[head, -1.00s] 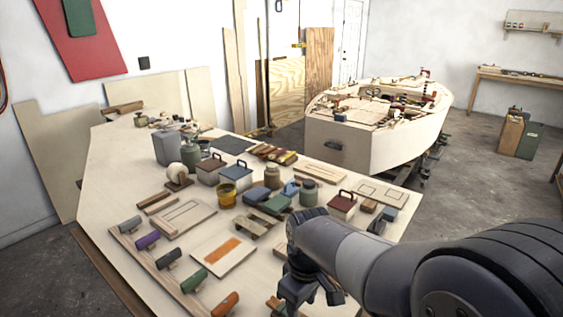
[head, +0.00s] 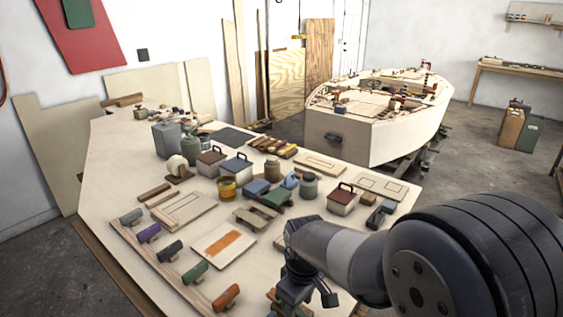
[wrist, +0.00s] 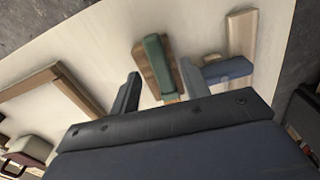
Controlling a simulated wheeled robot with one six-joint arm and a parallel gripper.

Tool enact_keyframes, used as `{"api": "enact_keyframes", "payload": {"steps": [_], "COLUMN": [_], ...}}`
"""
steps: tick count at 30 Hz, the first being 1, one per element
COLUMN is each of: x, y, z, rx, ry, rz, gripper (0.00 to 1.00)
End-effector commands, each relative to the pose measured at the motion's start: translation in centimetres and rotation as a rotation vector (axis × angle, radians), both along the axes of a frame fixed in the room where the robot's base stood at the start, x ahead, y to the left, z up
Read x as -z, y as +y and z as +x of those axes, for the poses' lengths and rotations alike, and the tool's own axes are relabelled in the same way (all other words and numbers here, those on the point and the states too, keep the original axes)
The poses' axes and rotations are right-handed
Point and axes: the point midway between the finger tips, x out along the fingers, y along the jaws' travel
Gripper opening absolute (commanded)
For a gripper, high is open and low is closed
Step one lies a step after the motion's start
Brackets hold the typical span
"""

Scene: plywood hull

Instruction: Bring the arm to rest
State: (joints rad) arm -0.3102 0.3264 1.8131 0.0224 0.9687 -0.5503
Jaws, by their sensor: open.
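My gripper (head: 305,292) is low at the right of the head view, above the near right part of the plywood workbench (head: 110,165). My forearm reaches in from the right and hides part of the bench. In the wrist view my gripper (wrist: 160,76) has its two fingers apart, with nothing held between them. A green block on a brown wooden base (wrist: 154,58) shows beyond the fingertips, between them in the picture. I cannot tell its exact distance from the fingers.
The bench is crowded with tins, jars, blocks and boards. A red-topped box (head: 343,199) and an orange-marked board (head: 222,243) are near my arm. A blue block (wrist: 228,68) lies right of the fingers.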

Motion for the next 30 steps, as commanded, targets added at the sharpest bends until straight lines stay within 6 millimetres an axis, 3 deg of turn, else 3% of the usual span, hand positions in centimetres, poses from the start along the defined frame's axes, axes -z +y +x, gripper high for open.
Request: {"api": "enact_keyframes", "payload": {"steps": [1, 18, 30], "x": [-1.4, -8.0, -10.4], "y": [0.3, 3.6, 4.4], "z": [0.2, 2.8, 3.4], "rx": [-0.002, -0.001, 0.000], "ry": [0.000, 0.001, 0.002], "rz": [0.000, 0.000, -0.001], "gripper": [0.44, 0.44, 0.44]}}
